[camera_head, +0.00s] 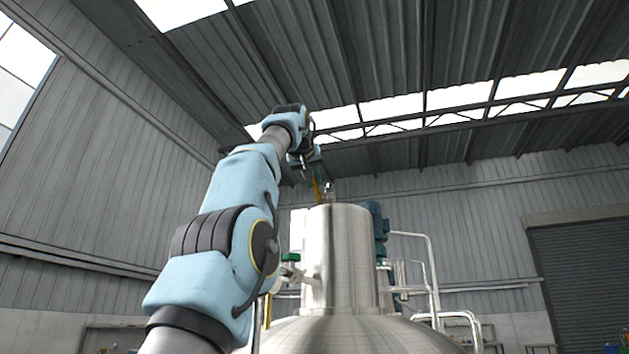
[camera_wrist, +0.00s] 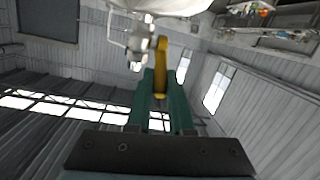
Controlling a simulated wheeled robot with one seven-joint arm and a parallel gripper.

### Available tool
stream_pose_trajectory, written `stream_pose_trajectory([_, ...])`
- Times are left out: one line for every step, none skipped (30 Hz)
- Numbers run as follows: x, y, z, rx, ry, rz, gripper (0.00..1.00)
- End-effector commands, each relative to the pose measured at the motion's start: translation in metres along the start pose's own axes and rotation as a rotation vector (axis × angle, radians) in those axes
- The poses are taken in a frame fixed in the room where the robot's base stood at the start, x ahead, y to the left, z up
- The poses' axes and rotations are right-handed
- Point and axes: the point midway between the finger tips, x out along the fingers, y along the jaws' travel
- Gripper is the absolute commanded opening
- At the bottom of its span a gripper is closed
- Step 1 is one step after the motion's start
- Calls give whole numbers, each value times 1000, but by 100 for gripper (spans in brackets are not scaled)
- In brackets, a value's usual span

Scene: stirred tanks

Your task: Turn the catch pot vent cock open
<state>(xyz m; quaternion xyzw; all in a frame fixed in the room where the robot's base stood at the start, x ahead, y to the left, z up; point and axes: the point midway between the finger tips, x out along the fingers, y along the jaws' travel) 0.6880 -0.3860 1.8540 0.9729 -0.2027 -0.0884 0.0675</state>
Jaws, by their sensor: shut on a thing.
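The vent cock (camera_head: 329,188) is a small metal fitting at the top of the steel catch pot (camera_head: 340,255) in the head view. In the wrist view the cock's silver body (camera_wrist: 139,42) is at upper centre-left. Its yellow lever (camera_wrist: 161,62) lies between the teal fingers of my gripper (camera_wrist: 160,80), which is shut on it. In the head view my gripper (camera_head: 317,177) is small, at the left of the cock, and the lever (camera_head: 318,190) shows as a thin yellow strip. The gripped part of the lever is partly hidden by the fingers.
A blue motor (camera_head: 377,225) stands behind the pot on the right, with white pipes (camera_head: 432,270) beyond. A green-handled valve (camera_head: 290,257) projects from the pot's left side.

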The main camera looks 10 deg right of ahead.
Motion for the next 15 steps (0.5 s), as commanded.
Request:
stream_pose_trajectory([1,-1,2,1,-6,-4,0])
stream_pose_trajectory([1,-1,2,1,-6,-4,21])
stream_pose_trajectory([1,-1,2,1,-6,-4,25])
stream_pose_trajectory([1,-1,2,1,-6,-4,29])
stream_pose_trajectory([1,-1,2,1,-5,-3,32])
stream_pose_trajectory([1,-1,2,0,-5,-3,37])
stream_pose_trajectory([1,-1,2,0,-5,-2,40])
stream_pose_trajectory([1,0,2,0,-4,-2,43])
stream_pose_trajectory([1,0,1,0,-4,-1,48])
stream_pose_trajectory([1,0,1,0,-3,-1,50])
stream_pose_trajectory([1,0,1,0,-3,-1,50])
stream_pose_trajectory([0,0,1,0,-3,-1,50])
stream_pose_trajectory([0,0,1,0,-3,0,50])
stream_pose_trajectory([0,0,1,0,-3,0,50])
stream_pose_trajectory([0,0,1,0,-2,0,50])
